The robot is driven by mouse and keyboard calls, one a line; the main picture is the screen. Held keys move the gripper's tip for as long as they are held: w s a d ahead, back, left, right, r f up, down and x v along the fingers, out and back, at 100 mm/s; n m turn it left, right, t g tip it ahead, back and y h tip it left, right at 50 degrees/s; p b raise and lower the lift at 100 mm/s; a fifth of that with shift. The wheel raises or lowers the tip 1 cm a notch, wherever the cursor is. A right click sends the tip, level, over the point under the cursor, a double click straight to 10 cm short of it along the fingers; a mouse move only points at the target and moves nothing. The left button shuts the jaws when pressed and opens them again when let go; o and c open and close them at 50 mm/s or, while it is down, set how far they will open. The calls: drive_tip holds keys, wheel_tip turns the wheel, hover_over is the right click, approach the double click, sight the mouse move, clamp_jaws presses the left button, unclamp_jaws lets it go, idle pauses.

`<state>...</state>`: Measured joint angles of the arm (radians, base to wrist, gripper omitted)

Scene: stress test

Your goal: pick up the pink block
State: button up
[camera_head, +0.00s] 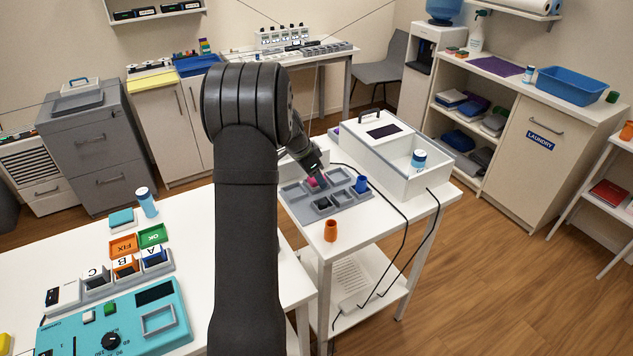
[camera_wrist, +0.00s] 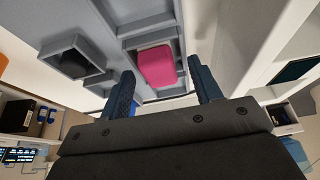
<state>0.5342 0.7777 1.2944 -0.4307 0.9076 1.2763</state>
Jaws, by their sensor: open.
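The pink block (camera_wrist: 155,67) lies in a compartment of the grey tray (camera_wrist: 206,12) in the wrist view. In the head view the pink block (camera_head: 313,183) shows small in the tray (camera_head: 347,207), partly behind my gripper. My gripper (camera_wrist: 165,88) is open, its two dark blue fingers apart, with the block seen beyond and between the fingertips. It looks apart from the block, though the exact gap is hard to tell. In the head view my gripper (camera_head: 318,175) is over the tray's back left part.
A blue cup (camera_head: 361,184) stands at the tray's right edge and an orange cup (camera_head: 330,230) in front. A white box (camera_head: 408,180) with a bottle (camera_head: 418,159) stands behind right. Black cables (camera_head: 408,225) run over the table's right side.

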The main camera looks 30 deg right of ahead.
drive_tip(key=c, duration=1.1)
drive_tip(key=shift+o, duration=0.2)
drive_tip(key=shift+r, duration=0.15)
